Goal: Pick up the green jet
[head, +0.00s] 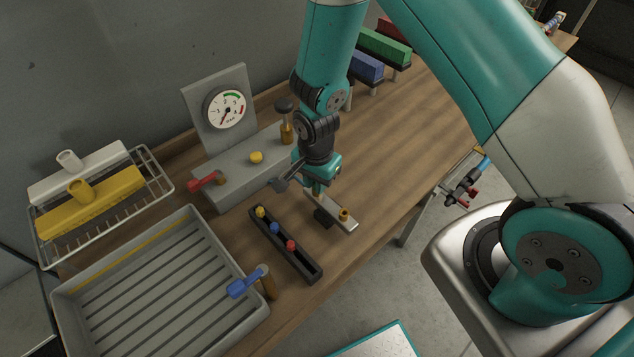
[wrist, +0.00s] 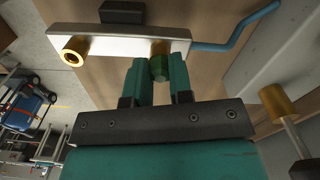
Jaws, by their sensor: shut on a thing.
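The green jet (wrist: 159,67) is a small faceted green piece in the wrist view, at the brass socket on the right end of the metal bar (wrist: 115,47). My gripper (wrist: 160,75) is shut on the jet, with one teal finger on each side. In the head view my gripper (head: 316,186) is over the far end of the bar (head: 350,226). There I cannot tell the jet from the teal fingers. I cannot tell whether the jet is still seated in the socket.
A dark rack (head: 310,272) beside the bar holds yellow, blue and red jets. A grey tray (head: 240,318) with a blue-handled tap (head: 245,285) lies to the left. A gauge panel (head: 224,108) stands behind. The bench to the right of the bar is clear.

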